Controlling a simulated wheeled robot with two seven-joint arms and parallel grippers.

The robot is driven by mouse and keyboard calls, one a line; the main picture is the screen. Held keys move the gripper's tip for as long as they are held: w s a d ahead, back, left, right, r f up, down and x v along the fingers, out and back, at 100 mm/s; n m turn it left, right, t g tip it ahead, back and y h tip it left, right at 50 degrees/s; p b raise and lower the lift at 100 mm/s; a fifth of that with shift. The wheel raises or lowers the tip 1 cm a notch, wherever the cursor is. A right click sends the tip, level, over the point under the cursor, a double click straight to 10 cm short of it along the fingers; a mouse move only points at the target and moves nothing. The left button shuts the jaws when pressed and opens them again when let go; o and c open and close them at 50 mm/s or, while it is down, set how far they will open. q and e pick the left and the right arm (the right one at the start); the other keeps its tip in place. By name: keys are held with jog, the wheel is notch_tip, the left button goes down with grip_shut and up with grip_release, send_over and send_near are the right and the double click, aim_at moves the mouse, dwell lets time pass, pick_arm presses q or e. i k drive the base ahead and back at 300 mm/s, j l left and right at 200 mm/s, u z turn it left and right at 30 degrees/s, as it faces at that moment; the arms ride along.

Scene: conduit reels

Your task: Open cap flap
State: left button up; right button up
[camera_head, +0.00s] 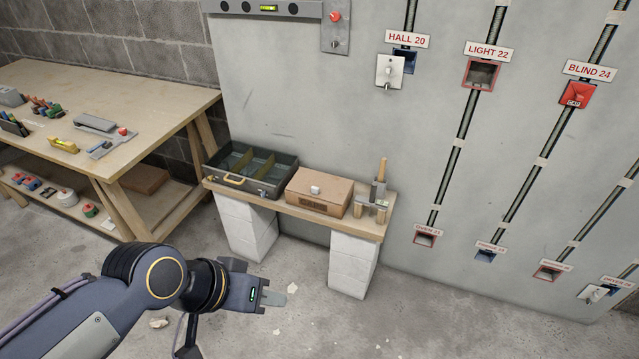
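A red cap (577,94) marked CAP sits on the wall under the BLIND 24 sign (590,71), at the upper right. It covers the box there, and the inside of that box is hidden. My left gripper (274,298) is low in the view, left of centre, over the floor in front of the bench. It is far from the red cap and touches nothing I can see. Its fingers are seen edge-on, so their gap is unclear. My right gripper is not in view.
A low bench (318,218) on blocks holds an open tray (285,175), a cardboard box (318,190) and tools. A wooden workbench (150,75) stands left. The LIGHT 22 box (481,74) is open; HALL 20 has a white plate (390,70). Floor at right is clear.

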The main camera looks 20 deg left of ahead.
aim_at(334, 190)
jog(key=i+j, duration=0.3)
jog(key=j, duration=0.15)
jog(key=i+j, duration=0.55)
jog(key=j, duration=0.3)
jog(key=i+j, duration=0.6)
jog(key=j, duration=0.25)
